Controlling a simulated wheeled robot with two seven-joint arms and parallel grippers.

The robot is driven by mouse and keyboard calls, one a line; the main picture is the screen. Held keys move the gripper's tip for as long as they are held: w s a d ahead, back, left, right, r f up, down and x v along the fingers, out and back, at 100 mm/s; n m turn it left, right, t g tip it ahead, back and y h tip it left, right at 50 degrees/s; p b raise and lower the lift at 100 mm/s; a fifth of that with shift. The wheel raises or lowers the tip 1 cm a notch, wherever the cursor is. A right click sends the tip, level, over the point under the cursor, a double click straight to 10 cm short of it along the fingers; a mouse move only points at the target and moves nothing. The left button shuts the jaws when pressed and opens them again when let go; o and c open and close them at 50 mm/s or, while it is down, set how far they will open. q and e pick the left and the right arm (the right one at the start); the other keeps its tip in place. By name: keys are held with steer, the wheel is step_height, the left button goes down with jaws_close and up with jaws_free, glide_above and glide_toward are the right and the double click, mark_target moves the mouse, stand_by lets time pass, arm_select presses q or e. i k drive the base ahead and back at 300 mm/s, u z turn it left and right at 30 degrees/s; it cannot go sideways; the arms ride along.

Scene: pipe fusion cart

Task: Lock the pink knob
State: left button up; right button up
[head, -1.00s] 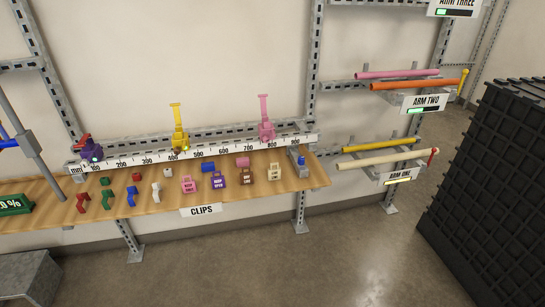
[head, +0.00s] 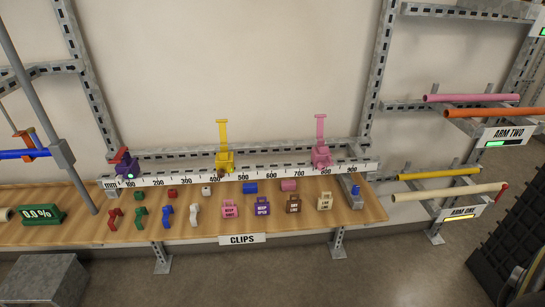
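A pink clamp-like piece (head: 321,155) with an upright pink handle (head: 320,127) stands on the ruler rail near the 800 mark. A matching yellow piece (head: 225,160) with its handle upright stands near the 400 mark. I cannot tell which part is the pink knob; a small pink cylinder (head: 289,185) and a pink tag (head: 229,208) also lie on the wooden bench. Neither of my grippers is in view.
The ruler rail (head: 270,174) runs along the back of the wooden bench (head: 75,222), which carries several coloured clips and tags. Racks with pipes stand at the right, and a dark ribbed block (head: 508,250) is at the lower right. Grey floor is open in front.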

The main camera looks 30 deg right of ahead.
mark_target(321, 166)
steer(key=z, duration=0.3)
steer(key=i, duration=1.1)
steer(key=z, duration=0.7)
